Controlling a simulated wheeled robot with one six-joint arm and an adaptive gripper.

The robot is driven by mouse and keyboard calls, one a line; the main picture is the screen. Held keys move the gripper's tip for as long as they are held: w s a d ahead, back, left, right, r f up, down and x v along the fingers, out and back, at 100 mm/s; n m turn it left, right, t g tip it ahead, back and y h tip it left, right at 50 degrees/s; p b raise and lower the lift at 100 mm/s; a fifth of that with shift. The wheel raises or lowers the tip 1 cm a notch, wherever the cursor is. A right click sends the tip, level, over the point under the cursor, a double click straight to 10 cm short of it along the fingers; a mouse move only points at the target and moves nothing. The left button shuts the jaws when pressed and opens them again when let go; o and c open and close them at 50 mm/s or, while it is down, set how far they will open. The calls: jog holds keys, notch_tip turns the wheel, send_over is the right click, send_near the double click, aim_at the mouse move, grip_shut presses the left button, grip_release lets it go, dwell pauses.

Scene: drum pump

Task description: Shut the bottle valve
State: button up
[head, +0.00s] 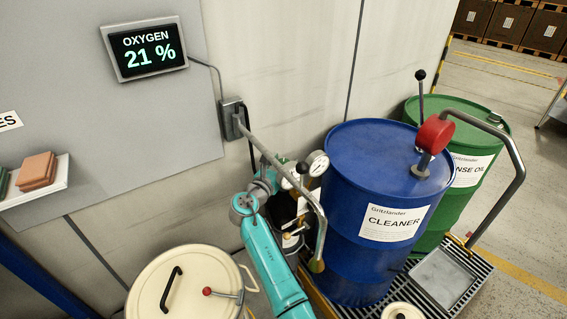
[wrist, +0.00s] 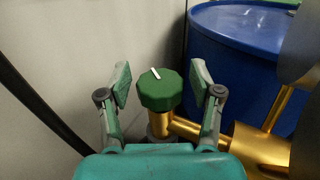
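The bottle valve is a green faceted knob (wrist: 160,90) with a white mark on top, on a brass-coloured fitting (wrist: 184,128) in the wrist view. My gripper (wrist: 161,84) is open, with one finger to the left of the knob and one to the right. A gap shows on both sides, so neither finger appears to touch it. In the head view my teal arm reaches the dark bottle (head: 284,208) beside the blue drum, and largely hides the valve there. A round gauge (head: 319,163) shows by the bottle.
A blue drum (head: 375,150) labelled Cleaner stands right of the bottle, with a green drum (head: 473,190) behind it. A grey pipe (head: 285,172) runs over the bottle area. A cream lidded container (head: 185,285) stands front left. A wall display (head: 149,50) reads oxygen 21 %.

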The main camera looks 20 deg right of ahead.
jog(key=shift+s+a, duration=0.1)
jog(key=v, duration=1.1)
jog(key=shift+s+a, duration=0.25)
jog(key=shift+w, duration=0.15)
